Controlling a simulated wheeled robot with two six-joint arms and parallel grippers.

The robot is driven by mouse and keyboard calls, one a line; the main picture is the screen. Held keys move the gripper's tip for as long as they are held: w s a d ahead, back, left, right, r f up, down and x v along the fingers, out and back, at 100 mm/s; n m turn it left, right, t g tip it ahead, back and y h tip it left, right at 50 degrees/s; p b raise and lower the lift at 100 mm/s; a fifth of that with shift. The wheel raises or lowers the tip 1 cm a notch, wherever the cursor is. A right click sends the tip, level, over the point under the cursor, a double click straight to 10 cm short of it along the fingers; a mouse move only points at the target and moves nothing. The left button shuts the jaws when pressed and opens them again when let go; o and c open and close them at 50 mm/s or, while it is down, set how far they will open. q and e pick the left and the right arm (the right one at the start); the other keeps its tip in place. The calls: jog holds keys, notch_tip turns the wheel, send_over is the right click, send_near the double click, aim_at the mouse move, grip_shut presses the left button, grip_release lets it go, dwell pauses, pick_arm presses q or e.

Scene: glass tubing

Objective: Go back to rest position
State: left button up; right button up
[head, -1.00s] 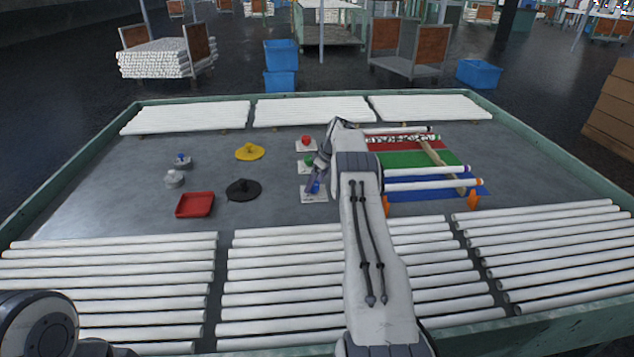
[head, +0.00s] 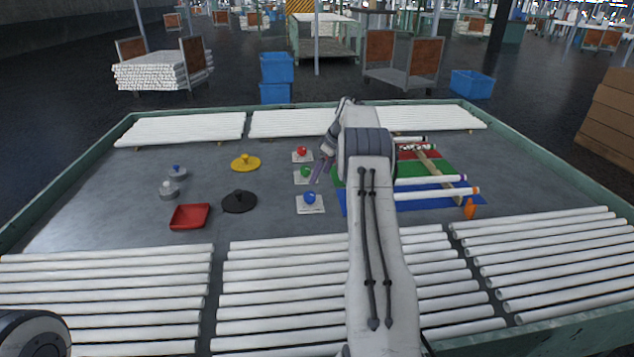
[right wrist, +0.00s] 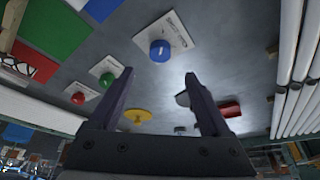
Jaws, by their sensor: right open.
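My right gripper (head: 320,172) hangs over the table beside the button plates. In the right wrist view its two fingers (right wrist: 159,75) are apart with nothing between them. The blue button (head: 310,197) on its white plate lies just in front of the gripper, clear of it; it also shows in the right wrist view (right wrist: 160,50). The green button (head: 305,173) and red button (head: 302,151) stand in a row behind it. Only a rounded piece of my left arm shows at the lower left; its gripper is out of view.
White tubes cross the red, green and blue mats (head: 430,171), partly hidden by my right arm. An orange support (head: 469,209) stands at their right. A red tray (head: 190,216), black disc (head: 239,201) and yellow disc (head: 246,162) lie left. Tube rows (head: 285,290) fill the front.

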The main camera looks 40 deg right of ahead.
jog(key=shift+s+r, duration=0.1)
jog(key=shift+r, duration=0.15)
dwell(0.3)
